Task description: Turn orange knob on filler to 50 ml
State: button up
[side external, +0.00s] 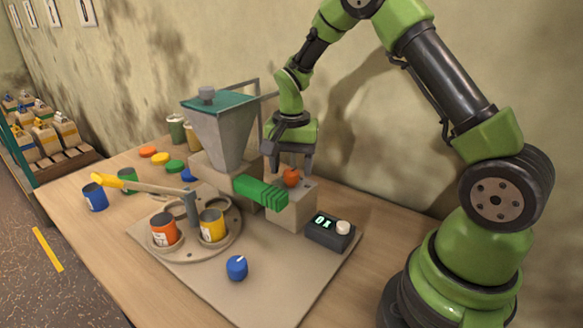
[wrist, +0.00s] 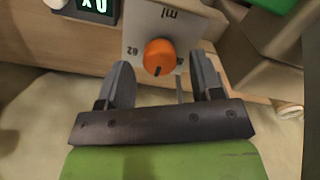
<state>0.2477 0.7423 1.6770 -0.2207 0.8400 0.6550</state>
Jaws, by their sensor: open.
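The orange knob (side external: 291,177) sits on top of the grey block of the filler (side external: 222,135). In the wrist view the orange knob (wrist: 160,57) has a dark pointer mark toward its lower edge. My gripper (side external: 290,165) hangs just above the knob, pointing down. In the wrist view my gripper (wrist: 165,80) is open, its fingers apart near the knob's two sides. I cannot tell whether either finger touches it.
A display box (side external: 330,231) with a white knob stands right of the filler. A turntable (side external: 190,265) holds orange and yellow cans in front. A green ribbed part (side external: 261,193) juts out beside the knob's block. A blue knob (side external: 237,267) lies at the front of the base plate.

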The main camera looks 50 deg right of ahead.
jog(key=shift+f, duration=0.5)
jog(key=shift+c, duration=0.4)
jog(key=c, duration=0.9)
jog(key=shift+o, duration=0.2)
jog(key=shift+n, duration=0.3)
jog(key=n, duration=1.1)
jog(key=shift+n, duration=0.3)
